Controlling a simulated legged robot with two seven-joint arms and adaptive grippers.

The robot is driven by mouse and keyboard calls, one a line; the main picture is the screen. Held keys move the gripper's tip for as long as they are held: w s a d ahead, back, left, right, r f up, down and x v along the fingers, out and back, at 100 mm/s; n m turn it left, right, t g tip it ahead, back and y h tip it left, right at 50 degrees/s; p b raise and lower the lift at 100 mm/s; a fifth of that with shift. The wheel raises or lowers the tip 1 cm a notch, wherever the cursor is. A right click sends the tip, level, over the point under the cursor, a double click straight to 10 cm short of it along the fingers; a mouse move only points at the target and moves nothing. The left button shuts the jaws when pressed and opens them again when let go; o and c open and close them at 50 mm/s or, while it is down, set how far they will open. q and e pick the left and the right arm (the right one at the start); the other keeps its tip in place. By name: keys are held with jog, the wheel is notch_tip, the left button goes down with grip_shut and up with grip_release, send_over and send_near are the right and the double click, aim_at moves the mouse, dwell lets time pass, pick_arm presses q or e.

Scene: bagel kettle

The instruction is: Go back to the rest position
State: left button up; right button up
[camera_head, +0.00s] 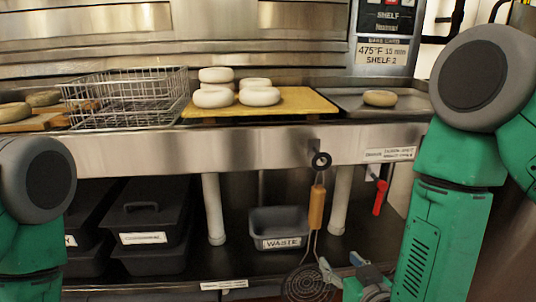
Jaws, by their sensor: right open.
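My right arm comes down along the right side, and its gripper (343,266) is low at the bottom of the view, below the counter front. It is open, with no object seen between its fingers. A skimmer (316,210) with a wooden handle hangs from the counter front just left of it; whether they touch I cannot tell. My left arm shows only at the left edge, and its gripper is out of view.
Pale bagels (260,96) sit on a yellow board (300,104). A wire basket (125,95) stands left, and a tray (410,104) with one bagel stands right. Below are black bins (150,215), a waste bin (280,226) and a red-handled valve (380,197).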

jog(key=s+d+f+g, duration=0.4)
jog(key=s+f+g, duration=0.3)
jog(key=s+f, duration=0.55)
jog(key=s+d+f+g+h, duration=0.1)
jog(key=s+d+f+g, duration=0.25)
jog(key=s, duration=0.35)
jog(key=s+d+f+g+h, duration=0.1)
jog(key=s+d+f+g, duration=0.15)
jog(key=s+f, duration=0.35)
notch_tip(320, 180, up, 14)
jog(key=s+g+p, duration=0.1)
jog(key=p, duration=1.2)
jog(key=shift+s+a+r+m, duration=0.15)
jog(key=shift+s+a+m, duration=0.1)
jog(key=shift+s+m, duration=0.15)
jog(key=shift+w, duration=0.1)
